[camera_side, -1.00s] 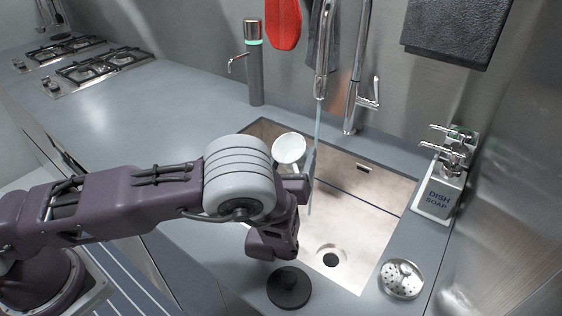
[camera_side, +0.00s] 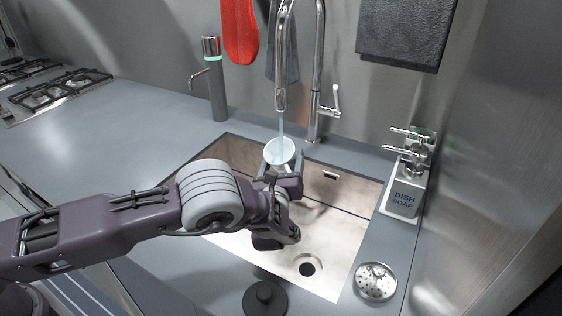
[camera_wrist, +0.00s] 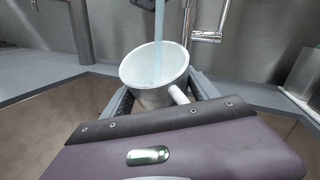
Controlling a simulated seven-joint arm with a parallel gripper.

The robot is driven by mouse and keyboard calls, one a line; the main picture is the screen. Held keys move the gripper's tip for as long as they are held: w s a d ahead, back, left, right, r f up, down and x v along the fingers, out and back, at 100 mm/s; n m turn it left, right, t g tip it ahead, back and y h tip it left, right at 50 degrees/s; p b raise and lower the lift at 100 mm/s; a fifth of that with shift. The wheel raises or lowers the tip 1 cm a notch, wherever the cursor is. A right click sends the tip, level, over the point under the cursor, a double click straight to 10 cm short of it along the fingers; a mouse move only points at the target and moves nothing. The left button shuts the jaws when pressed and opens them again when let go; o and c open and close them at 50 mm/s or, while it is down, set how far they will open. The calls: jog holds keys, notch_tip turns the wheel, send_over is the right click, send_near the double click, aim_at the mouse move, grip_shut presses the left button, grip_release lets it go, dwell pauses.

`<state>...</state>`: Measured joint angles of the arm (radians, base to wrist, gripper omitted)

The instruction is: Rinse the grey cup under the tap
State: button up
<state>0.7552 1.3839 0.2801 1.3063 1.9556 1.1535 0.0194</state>
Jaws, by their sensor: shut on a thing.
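The grey cup (camera_side: 280,152), pale and almost white in this light, is held over the sink (camera_side: 335,215) with its mouth up and tilted. My gripper (camera_side: 279,170) is shut on the cup; in the wrist view its dark fingers are on both sides of the cup (camera_wrist: 154,78), and the handle points down to the right. The tap (camera_side: 281,98) is running. Its thin water stream (camera_wrist: 159,45) drops into the cup's mouth. The cup's underside is hidden behind my gripper.
A dish soap dispenser (camera_side: 406,190) stands right of the sink, and a round strainer (camera_side: 376,281) lies on the right counter. A black round stopper (camera_side: 265,298) is on the front counter. A grey cylinder dispenser (camera_side: 214,85) stands behind left. The left counter is clear.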

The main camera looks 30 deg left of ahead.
jog(key=shift+d, duration=0.15)
jog(key=shift+s+d, duration=0.15)
jog(key=shift+d, duration=0.25)
dwell(0.4)
jog(key=shift+a, duration=0.55)
jog(key=shift+d, duration=0.6)
jog(key=s+a, duration=0.1)
jog(key=s, duration=0.6)
jog(key=shift+s+a, duration=0.3)
jog(key=shift+s, duration=0.1)
